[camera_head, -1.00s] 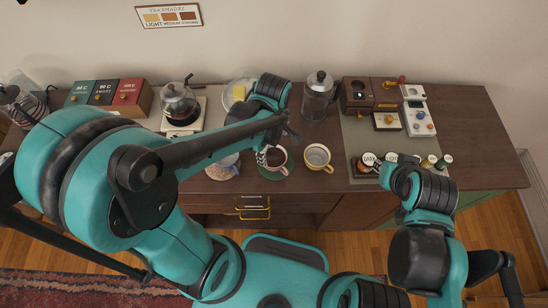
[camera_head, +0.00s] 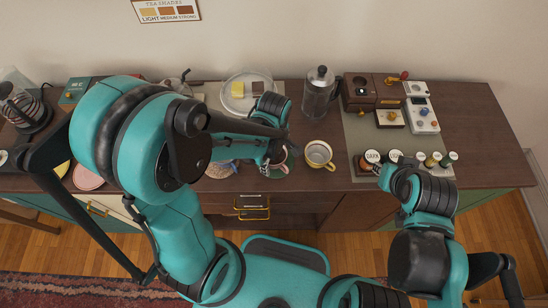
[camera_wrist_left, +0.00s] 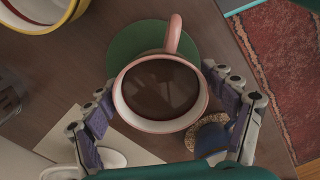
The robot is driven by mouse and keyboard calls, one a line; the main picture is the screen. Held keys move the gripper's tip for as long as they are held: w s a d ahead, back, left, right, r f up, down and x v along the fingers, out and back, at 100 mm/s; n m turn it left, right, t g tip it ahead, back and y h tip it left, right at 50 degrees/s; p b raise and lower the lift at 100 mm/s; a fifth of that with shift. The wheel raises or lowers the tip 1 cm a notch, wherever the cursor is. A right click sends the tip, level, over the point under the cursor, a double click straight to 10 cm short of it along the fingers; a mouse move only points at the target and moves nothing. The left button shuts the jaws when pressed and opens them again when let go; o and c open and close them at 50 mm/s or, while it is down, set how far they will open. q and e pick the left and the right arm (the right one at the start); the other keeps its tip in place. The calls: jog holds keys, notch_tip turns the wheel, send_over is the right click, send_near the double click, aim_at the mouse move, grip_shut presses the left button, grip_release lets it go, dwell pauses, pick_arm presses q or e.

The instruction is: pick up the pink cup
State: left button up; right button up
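The pink cup (camera_wrist_left: 160,90), full of dark liquid, stands upright on a green saucer (camera_wrist_left: 122,55) in the left wrist view, its handle pointing up in the picture. In the head view the cup (camera_head: 277,168) is partly hidden by my left gripper (camera_head: 275,152). The left gripper (camera_wrist_left: 160,100) is open, with one finger on each side of the cup. The fingers are close to its sides; I cannot tell whether they touch it. My right gripper (camera_head: 384,170) is by the small jars at the right; its fingers are too small to read.
Small jars (camera_head: 395,158) line the right mat.

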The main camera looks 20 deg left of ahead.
pick_arm(q)
jog(key=c, duration=0.8)
jog(key=shift+r, duration=0.1)
